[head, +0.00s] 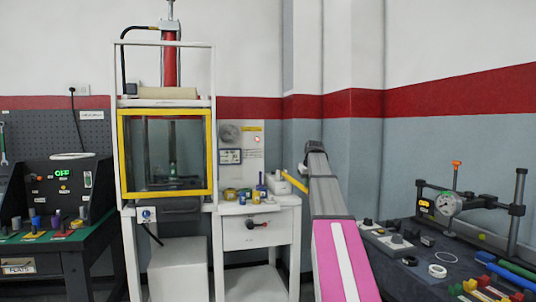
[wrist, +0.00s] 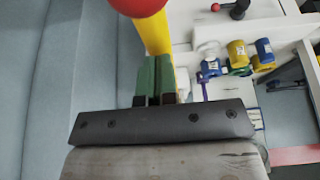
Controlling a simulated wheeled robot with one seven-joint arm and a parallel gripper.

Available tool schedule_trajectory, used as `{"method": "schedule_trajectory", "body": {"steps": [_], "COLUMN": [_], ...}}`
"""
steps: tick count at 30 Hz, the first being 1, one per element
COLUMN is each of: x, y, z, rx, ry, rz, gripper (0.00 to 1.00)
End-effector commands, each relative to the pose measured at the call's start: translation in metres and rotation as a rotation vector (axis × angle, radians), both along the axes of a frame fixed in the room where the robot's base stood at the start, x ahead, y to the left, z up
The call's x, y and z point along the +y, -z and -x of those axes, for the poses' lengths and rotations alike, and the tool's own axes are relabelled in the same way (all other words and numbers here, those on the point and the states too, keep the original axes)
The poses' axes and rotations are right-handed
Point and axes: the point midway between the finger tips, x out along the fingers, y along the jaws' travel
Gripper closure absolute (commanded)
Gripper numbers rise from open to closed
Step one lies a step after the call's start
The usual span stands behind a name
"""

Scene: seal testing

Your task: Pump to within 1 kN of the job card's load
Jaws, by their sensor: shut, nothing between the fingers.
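A yellow lever (head: 294,182) sticks out from a white block on the bench beside the press, toward my arm. In the wrist view the lever (wrist: 157,35) ends in a red ball knob (wrist: 138,5). My gripper (wrist: 155,62) is shut, its green fingers together and empty, in front of the lever just past the knob; I cannot tell whether they touch it. The press (head: 166,112) stands left of the lever behind a yellow-framed clear guard. A round dial (head: 229,134) and a small card (head: 230,157) are on the panel behind the bench; neither is readable.
Several yellow and blue parts (wrist: 236,52) stand on the white bench (head: 270,208) near the lever. A green-topped bench (head: 60,242) is at left; a dark table (head: 430,262) with another gauge (head: 445,203) is at right.

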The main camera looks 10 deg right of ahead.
Motion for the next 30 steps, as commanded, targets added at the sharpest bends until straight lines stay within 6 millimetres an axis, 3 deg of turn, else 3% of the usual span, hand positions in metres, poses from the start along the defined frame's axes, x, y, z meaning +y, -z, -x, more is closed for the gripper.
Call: {"method": "schedule_trajectory", "body": {"steps": [30], "x": [0.0], "y": [0.027], "z": [0.002], "rx": [0.002], "ry": [0.0], "rz": [0.0], "gripper": [1.0]}}
